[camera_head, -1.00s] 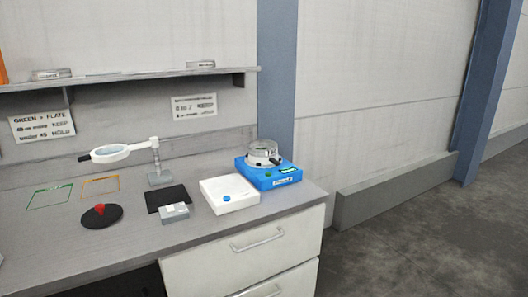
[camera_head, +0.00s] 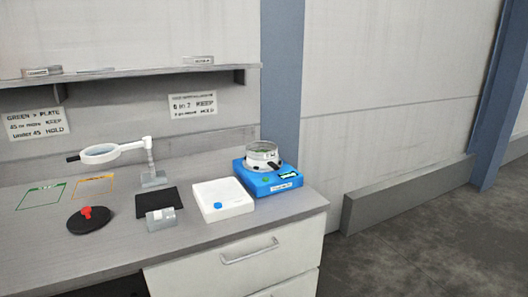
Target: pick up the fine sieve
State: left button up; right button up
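A round silver-rimmed vessel (camera_head: 262,154) that looks like a sieve sits on the blue machine (camera_head: 268,180) at the right end of the bench. It has something green inside and a dark part at its front. Low round silver items also lie on the shelf, one at the left (camera_head: 41,71) and one at the right (camera_head: 199,60); they may be sieves too. I cannot tell which is the fine sieve. Neither of my grippers is in view.
On the grey bench (camera_head: 190,240) stand a white box with a blue knob (camera_head: 223,199), a small grey block (camera_head: 161,219), a black mat (camera_head: 155,199), a magnifier on a stand (camera_head: 100,154) and a black disc with a red knob (camera_head: 90,221). Open floor lies at right (camera_head: 430,260).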

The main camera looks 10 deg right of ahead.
aim_at(253, 150)
jog(key=i+l, duration=0.15)
jog(key=l, duration=0.2)
jog(key=i+l+u, duration=0.15)
jog(key=l, duration=0.2)
jog(key=i+l, duration=0.2)
jog(key=l, duration=0.2)
jog(key=i+l+u, duration=0.15)
jog(key=l, duration=0.25)
jog(key=i+l, duration=0.1)
jog(key=l, duration=0.25)
jog(key=i+l+u, duration=0.15)
jog(key=l, duration=0.25)
jog(key=i+l, duration=0.1)
jog(key=l, duration=0.35)
jog(key=i+l+u, duration=0.15)
jog(key=l, duration=0.25)
